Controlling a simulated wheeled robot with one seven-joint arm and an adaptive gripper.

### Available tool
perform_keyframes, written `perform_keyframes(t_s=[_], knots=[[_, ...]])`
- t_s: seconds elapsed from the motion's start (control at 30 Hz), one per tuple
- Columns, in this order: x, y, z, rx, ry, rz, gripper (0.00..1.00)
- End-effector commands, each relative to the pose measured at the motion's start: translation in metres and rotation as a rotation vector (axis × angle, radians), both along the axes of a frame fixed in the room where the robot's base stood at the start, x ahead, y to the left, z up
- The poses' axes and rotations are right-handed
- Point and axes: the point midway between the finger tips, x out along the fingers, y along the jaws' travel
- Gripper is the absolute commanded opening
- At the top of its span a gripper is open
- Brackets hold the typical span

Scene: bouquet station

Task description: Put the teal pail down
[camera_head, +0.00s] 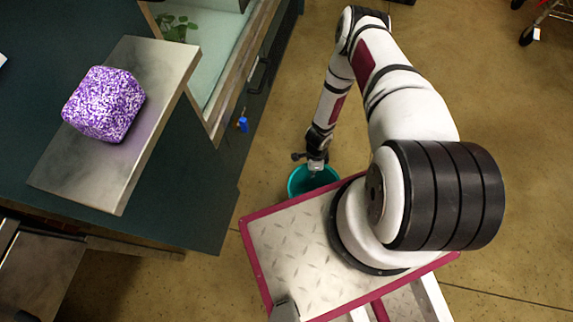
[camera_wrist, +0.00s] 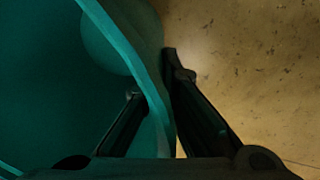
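The teal pail (camera_head: 296,187) shows in the head view below my gripper (camera_head: 316,164), just beyond the edge of my base. Its lower part is hidden, and I cannot tell whether it touches the floor. In the wrist view the pail (camera_wrist: 45,90) fills the left side, with its rim and wall running down between the two fingers of my gripper (camera_wrist: 152,74). One finger is inside the pail and the other is outside. The fingers look closed on the wall.
The brown floor (camera_head: 520,180) is clear around the pail and to the right. A dark green counter (camera_head: 200,215) stands on the left, with a metal board (camera_head: 135,165) and a purple speckled block (camera_head: 104,104) on it. A small blue item (camera_head: 243,125) shows at the counter's side.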

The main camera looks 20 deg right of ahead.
Motion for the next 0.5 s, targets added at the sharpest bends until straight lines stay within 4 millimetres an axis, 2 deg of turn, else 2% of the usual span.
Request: perform_keyframes(t_s=[0.5], knots=[[0.092,0.021,-0.012,-0.003,-0.005,-0.001,0.0]])
